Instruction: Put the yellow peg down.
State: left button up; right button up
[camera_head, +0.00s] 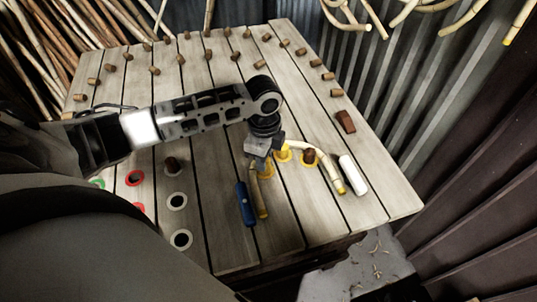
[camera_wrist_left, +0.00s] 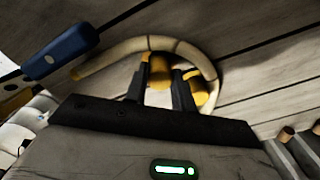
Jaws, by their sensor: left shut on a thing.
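My left gripper (camera_head: 262,152) reaches down to the plank table near its front right. It is shut on a yellow peg, which shows between the fingers in the left wrist view (camera_wrist_left: 160,72). I cannot tell whether the peg touches the table. A bent rattan cane (camera_head: 262,200) curves around behind the gripper, with its other leg (camera_head: 330,168) to the right; its curve shows in the left wrist view (camera_wrist_left: 130,48). My right gripper is not in view.
A blue-handled tool (camera_head: 244,204) lies left of the cane, and a white cylinder (camera_head: 354,174) lies to its right. A brown block (camera_head: 345,121) lies farther right. Black and red rings (camera_head: 135,178) mark the left side.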

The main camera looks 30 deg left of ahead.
pick_arm(q)
jog(key=shift+s+f, duration=0.1)
jog(key=shift+f, duration=0.5)
jog(key=shift+f, duration=0.2)
jog(key=o, duration=0.7)
jog(key=shift+c, duration=0.2)
notch_tip(320, 180, up, 12)
jog(key=shift+r, duration=0.2)
